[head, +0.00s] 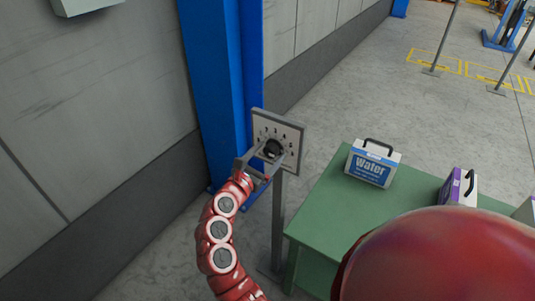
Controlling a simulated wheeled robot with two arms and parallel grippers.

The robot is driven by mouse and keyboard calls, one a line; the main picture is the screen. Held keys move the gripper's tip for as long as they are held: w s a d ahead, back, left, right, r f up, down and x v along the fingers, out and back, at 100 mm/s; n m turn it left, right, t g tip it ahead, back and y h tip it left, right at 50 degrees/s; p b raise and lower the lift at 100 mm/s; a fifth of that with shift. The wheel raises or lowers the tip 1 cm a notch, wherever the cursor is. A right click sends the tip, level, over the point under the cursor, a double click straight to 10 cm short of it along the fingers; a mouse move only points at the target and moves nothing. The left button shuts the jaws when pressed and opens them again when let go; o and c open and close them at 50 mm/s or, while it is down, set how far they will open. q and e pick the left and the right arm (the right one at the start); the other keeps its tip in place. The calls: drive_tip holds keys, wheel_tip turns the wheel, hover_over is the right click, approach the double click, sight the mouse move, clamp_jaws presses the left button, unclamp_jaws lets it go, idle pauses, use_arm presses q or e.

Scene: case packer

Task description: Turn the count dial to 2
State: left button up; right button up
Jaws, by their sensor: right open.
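The count dial is a dark round knob (273,147) on a square grey panel (291,128) with small marks around the knob. The panel stands on a grey post (278,215). My right gripper (264,156) is open in front of the panel. Its two fingers reach toward the knob, one on each side; I cannot tell whether they touch it. The fingers cover part of the panel's lower face. The marks are too small to read, and the knob's setting cannot be told. My left gripper is not in view.
A green table (335,225) stands right of the post, with a white and blue box labelled Water (371,164) and a purple and white box (458,188) on it. A blue column (215,90) and grey wall are behind and left. Open floor lies beyond.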

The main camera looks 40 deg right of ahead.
drive_tip(key=shift+c, duration=0.2)
clamp_jaws()
